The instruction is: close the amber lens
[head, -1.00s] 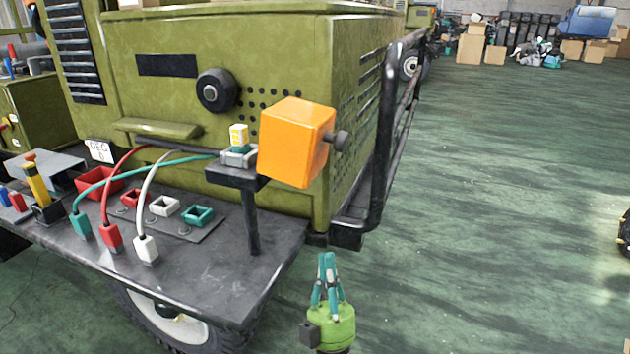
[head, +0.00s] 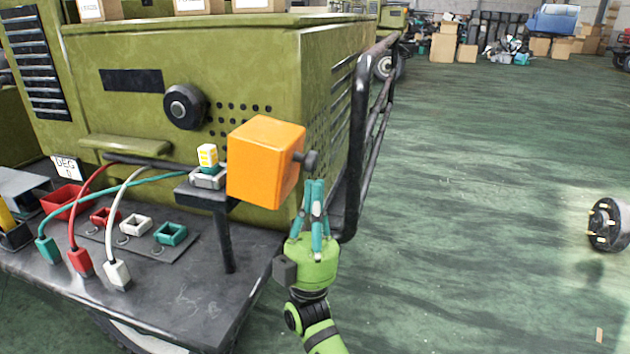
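The amber lens (head: 265,163) is an orange box with a dark knob (head: 311,160) on its right side. It stands out to the right of a small yellow and white lamp (head: 207,156) on a black post, and the lamp is uncovered. My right gripper (head: 314,184) points up just below the knob, apart from it in the picture. Its teal fingertips are close together with nothing seen between them. Whether it touches the lens cannot be told. My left gripper is not in view.
A black rail (head: 359,150) rises just right of the knob. The green chassis body (head: 150,100) stands behind the lens. The dark shelf (head: 190,295) carries red, white and green cables and sockets. A wheel hub (head: 608,225) is at the far right. The floor between is clear.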

